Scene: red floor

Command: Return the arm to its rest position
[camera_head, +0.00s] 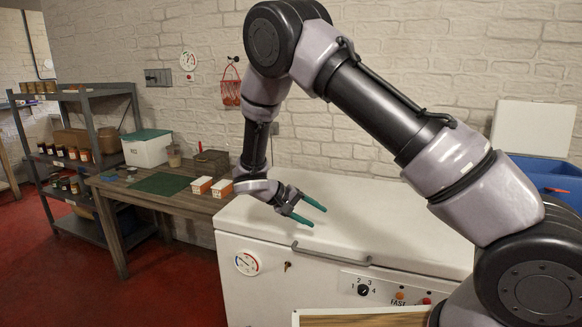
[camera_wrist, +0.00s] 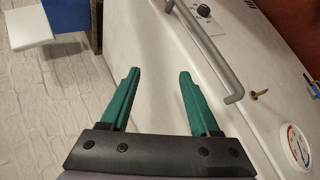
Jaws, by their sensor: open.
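My arm arches across the head view from the lower right. My gripper (camera_head: 308,212), with green fingers, is above the left part of the white chest freezer (camera_head: 365,225). In the wrist view my gripper (camera_wrist: 158,85) is open, with nothing between its two fingers. The freezer's white surface (camera_wrist: 160,45) lies beyond the fingers. The fingers appear apart from the freezer, though the exact gap is hard to tell.
The freezer's grey handle (camera_head: 330,255) is in front of the gripper. A wooden table (camera_head: 150,192) with white-and-orange boxes (camera_head: 211,186) stands left. A shelf (camera_head: 85,160) with jars is farther left. A blue bin (camera_head: 550,175) is at right.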

